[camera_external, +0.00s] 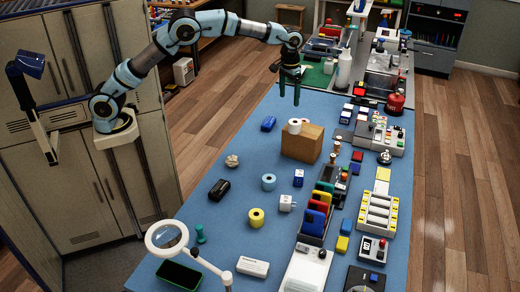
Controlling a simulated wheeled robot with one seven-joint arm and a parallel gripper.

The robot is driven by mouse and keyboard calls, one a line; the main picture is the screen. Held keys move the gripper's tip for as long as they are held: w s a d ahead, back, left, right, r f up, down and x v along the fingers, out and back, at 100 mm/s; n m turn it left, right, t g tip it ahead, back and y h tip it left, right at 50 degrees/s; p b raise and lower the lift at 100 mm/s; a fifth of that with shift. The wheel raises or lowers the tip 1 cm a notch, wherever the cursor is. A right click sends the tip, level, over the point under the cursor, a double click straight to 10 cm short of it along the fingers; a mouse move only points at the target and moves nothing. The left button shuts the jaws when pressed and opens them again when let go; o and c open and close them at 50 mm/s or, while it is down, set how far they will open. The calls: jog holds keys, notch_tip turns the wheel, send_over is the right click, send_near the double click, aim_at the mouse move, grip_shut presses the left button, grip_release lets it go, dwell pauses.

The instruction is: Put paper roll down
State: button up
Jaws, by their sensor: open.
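A white paper roll (294,126) lies on top of a brown cardboard box (302,148) on the blue table. My gripper (289,98) is above the roll and apart from it, with its two dark green fingers pointing down. The fingers are spread and nothing shows between them.
The blue table (220,225) also holds a blue roll (269,182), a yellow roll (256,218), a black item (219,190) and a crumpled paper ball (232,160). A magnifier lamp (166,238) stands at the front. Devices and trays crowd the right side. The left side has free patches.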

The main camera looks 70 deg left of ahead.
jog(key=s+a+f+m, duration=0.1)
jog(key=s+a, duration=0.3)
jog(key=s, duration=0.7)
jog(key=s+a+f+m+t, duration=0.1)
jog(key=s+a+f, duration=0.2)
jog(key=s, duration=0.9)
jog(key=s+a+f+m, duration=0.1)
jog(key=s+a+f, duration=0.1)
jog(key=s+a, duration=0.5)
jog(key=s, duration=0.5)
jog(key=shift+f, duration=0.15)
jog(key=shift+a, duration=0.1)
dwell(4.2)
